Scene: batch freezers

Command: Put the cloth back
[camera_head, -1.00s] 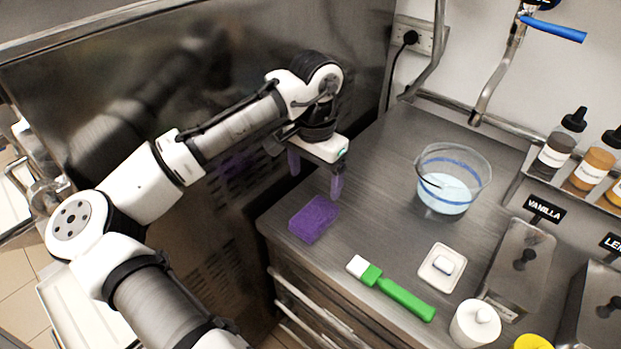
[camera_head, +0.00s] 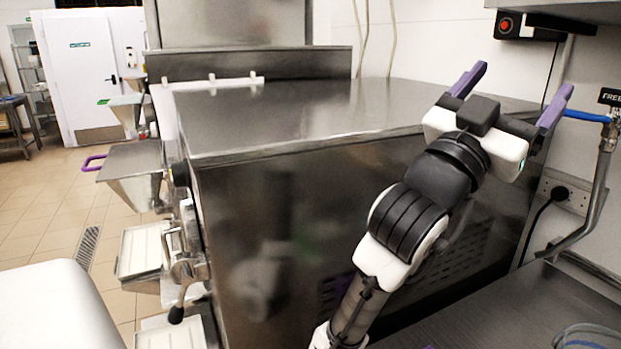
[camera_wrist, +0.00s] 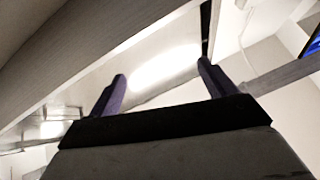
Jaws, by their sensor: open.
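No cloth can be made out in the head view or the wrist view. My gripper (camera_head: 512,92) is raised in front of the steel machine, near the right end of its top. It points upward, with its two purple fingers spread wide and nothing between them. The wrist view also shows my gripper (camera_wrist: 162,72) open and empty, below blurred pale panels and edges.
The steel machine (camera_head: 290,230) fills the middle, its flat top (camera_head: 290,110) bare. The dark counter (camera_head: 520,315) lies at lower right, with a bowl rim (camera_head: 590,337) at the frame edge. A socket (camera_head: 567,195) and blue-handled tap (camera_head: 588,116) are at right.

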